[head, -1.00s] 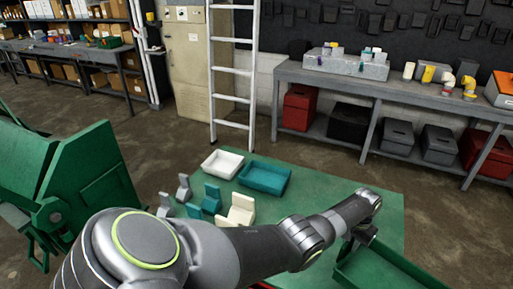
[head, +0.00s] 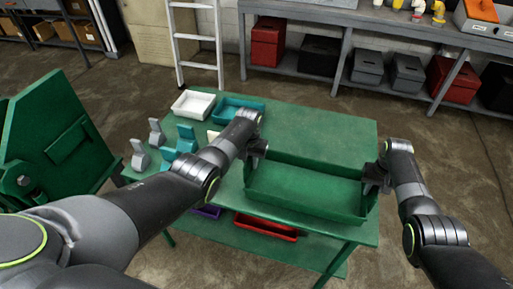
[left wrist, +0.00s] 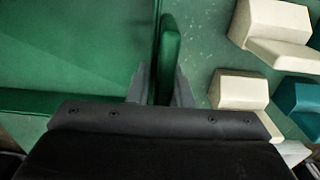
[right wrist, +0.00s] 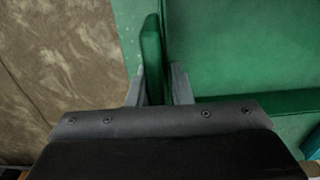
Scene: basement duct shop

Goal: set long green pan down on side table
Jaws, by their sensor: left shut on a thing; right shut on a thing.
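The long green pan (head: 305,192) is open and upright over the green side table (head: 335,130), near its front right part. My left gripper (head: 256,152) is shut on the wall at the pan's left end, seen between the fingers in the left wrist view (left wrist: 168,60). My right gripper (head: 375,178) is shut on the wall at its right end, seen between the fingers in the right wrist view (right wrist: 151,50). The pan looks level and close to the tabletop. I cannot tell whether its underside touches it.
A white tray (head: 192,103), a teal tray (head: 238,108) and several small grey, teal and cream blocks (left wrist: 275,30) occupy the table's left part. A red tray (head: 266,227) is on the lower shelf. A green machine (head: 55,145) stands left. The tabletop behind the pan is bare.

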